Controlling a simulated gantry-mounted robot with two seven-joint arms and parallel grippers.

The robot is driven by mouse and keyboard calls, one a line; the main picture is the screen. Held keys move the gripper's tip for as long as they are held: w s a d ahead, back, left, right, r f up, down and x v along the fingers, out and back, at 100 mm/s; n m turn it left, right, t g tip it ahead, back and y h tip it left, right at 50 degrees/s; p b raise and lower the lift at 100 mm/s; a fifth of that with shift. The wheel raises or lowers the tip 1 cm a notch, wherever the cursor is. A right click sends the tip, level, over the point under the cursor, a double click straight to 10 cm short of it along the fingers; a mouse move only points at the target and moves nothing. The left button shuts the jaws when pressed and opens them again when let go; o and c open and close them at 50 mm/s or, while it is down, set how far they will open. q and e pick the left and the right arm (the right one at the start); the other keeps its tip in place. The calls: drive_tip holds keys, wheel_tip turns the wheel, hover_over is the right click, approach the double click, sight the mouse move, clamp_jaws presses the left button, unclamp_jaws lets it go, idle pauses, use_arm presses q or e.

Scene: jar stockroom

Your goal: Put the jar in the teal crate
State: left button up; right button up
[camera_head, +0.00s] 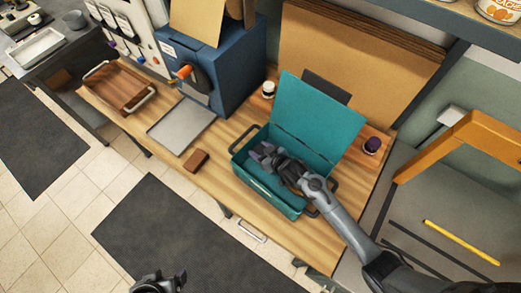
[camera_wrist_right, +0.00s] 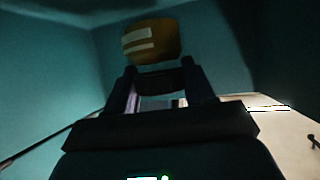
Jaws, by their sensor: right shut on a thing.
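The teal crate (camera_head: 240,158) stands on the wooden bench with its lid (camera_head: 318,112) raised at the back. My right gripper (camera_head: 262,153) reaches down inside it from the right. In the right wrist view, my right gripper (camera_wrist_right: 158,72) is shut on an amber jar (camera_wrist_right: 150,40) with pale label bands, which shows at and beyond the fingertips. Teal walls surround it there. In the head view the arm hides most of the jar, and I cannot tell whether it touches the crate floor. My left gripper (camera_head: 160,281) is partly visible at the bottom edge, away from the bench.
A small white jar (camera_head: 268,89) stands behind the crate, and a purple-topped jar (camera_head: 371,146) stands to its right. A brown block (camera_head: 195,160), a grey tray (camera_head: 181,126) and a blue machine (camera_head: 213,75) are on the left. Open bench remains in front of the block.

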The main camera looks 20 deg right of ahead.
drive_tip(key=shift+f, duration=0.1)
drive_tip(key=shift+f+b, duration=0.3)
drive_tip(key=shift+f, duration=0.2)
drive_tip(key=o, duration=1.2)
drive_tip(key=shift+r+p, duration=0.35)
drive_tip(key=shift+r, duration=0.25)
drive_tip(key=v, duration=0.7)
drive_tip(key=shift+s+d+r+b, duration=0.1)
drive_tip(key=shift+s+b, duration=0.1)
drive_tip(key=shift+b, duration=0.15)
